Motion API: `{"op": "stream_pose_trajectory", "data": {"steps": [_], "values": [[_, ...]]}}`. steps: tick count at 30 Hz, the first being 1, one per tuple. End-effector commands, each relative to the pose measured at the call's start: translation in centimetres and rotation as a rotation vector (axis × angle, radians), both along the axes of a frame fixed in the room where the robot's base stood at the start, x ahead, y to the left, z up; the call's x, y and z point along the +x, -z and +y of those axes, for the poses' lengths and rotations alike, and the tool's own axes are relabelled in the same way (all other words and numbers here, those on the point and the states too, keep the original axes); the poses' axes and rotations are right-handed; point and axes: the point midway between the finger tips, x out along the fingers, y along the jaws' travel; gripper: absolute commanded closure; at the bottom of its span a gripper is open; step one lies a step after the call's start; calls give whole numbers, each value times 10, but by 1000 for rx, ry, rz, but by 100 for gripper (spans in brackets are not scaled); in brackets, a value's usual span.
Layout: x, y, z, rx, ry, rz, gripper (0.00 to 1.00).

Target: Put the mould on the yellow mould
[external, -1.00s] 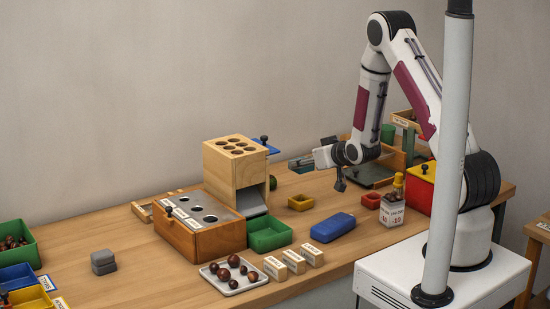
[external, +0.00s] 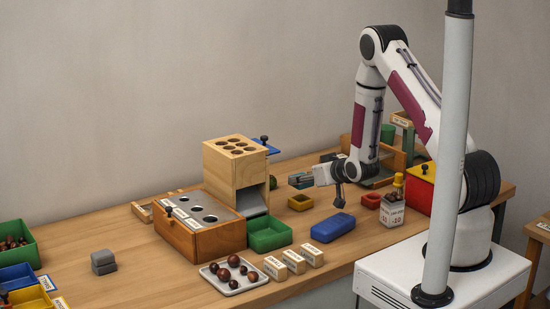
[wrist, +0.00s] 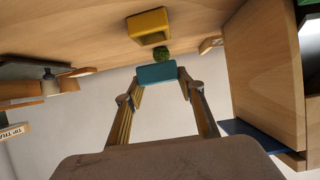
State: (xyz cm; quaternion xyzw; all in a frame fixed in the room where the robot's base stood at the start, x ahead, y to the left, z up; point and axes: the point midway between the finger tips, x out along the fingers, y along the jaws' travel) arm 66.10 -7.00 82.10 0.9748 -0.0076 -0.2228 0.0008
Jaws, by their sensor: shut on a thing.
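My gripper (external: 305,180) is shut on a small teal mould (external: 299,183) and holds it in the air above the table. In the wrist view the teal mould (wrist: 157,74) sits between the two fingertips (wrist: 158,87). The yellow mould (external: 301,203) is a small open square tray on the table, just below the gripper in the external view. In the wrist view the yellow mould (wrist: 148,27) lies beyond the held mould, with a gap between them. The yellow mould looks empty in the external view.
A green spiky ball (wrist: 161,54) lies near the yellow mould. A wooden box with holes (external: 235,165) stands to the left. A green tray (external: 268,235) is front left.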

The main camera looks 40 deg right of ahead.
Motion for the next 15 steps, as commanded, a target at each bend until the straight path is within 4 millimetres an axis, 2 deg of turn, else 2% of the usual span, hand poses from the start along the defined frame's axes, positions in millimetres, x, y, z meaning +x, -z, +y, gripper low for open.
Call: {"op": "stream_pose_trajectory", "data": {"steps": [9,15], "values": [[0,28,0,0,0,2,84],[0,37,0,0,0,-1,84]]}}
